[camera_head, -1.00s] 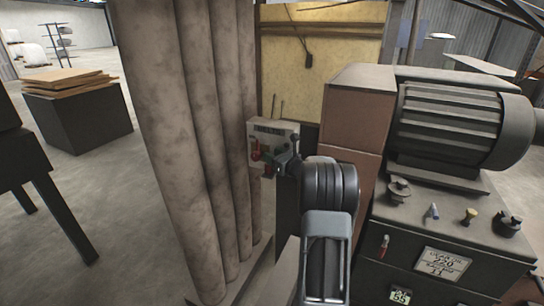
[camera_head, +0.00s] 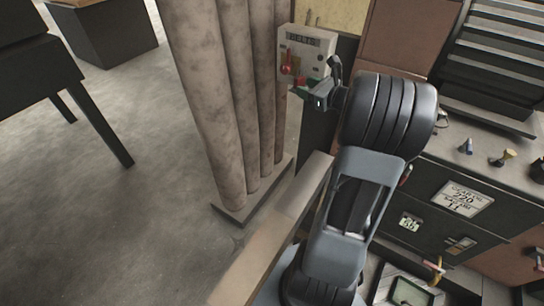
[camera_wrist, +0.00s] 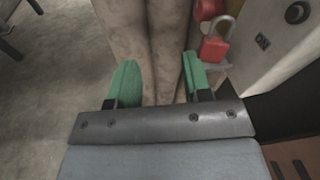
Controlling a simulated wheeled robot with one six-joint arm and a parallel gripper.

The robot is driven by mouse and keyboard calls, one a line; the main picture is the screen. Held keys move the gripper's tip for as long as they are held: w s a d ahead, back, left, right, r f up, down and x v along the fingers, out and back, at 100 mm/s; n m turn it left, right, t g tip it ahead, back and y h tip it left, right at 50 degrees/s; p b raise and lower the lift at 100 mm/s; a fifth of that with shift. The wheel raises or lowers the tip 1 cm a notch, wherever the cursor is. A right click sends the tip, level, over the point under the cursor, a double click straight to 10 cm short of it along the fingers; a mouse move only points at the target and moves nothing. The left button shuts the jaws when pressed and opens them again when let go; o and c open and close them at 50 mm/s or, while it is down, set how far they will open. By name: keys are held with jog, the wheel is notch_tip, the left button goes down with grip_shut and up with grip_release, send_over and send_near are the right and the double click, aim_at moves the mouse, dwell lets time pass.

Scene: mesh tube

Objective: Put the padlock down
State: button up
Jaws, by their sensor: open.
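My gripper (camera_wrist: 160,72) has two green fingers, spread apart with nothing between them. The red padlock (camera_wrist: 214,48) with its grey shackle shows in the wrist view, to the right of the right finger and outside the jaws. Its shackle is up by a round red part (camera_wrist: 208,9) of the pale control box; I cannot tell for certain whether it hangs from it. In the head view my gripper (camera_head: 304,89) is at the lower front of the control box (camera_head: 307,50); the padlock there is too small to make out clearly.
Tall mottled tubes (camera_head: 223,90) stand just left of the box, behind my fingers in the wrist view. A dark machine cabinet (camera_head: 430,185) is on the right. A black table (camera_head: 40,65) stands at the left, with open floor (camera_head: 120,220) between.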

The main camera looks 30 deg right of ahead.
jog(key=s+a+f+n+g+y, duration=0.1)
jog(key=s+a+n+g, duration=0.35)
jog(key=a+n, duration=0.4)
jog(key=s+a+f+n+g+y, duration=0.1)
jog(key=s+a+f+n+g, duration=0.3)
jog(key=a, duration=0.8)
jog(key=s+a+f+n+g+h, duration=0.1)
jog(key=s+a+n+g+h, duration=0.2)
jog(key=n, duration=1.5)
jog(key=s+a+h, duration=0.1)
jog(key=s+h, duration=0.3)
jog(key=s, duration=0.4)
jog(key=shift+s, duration=0.2)
jog(key=shift+g, duration=0.25)
jog(key=shift+r+p, duration=0.5)
jog(key=shift+r, duration=0.1)
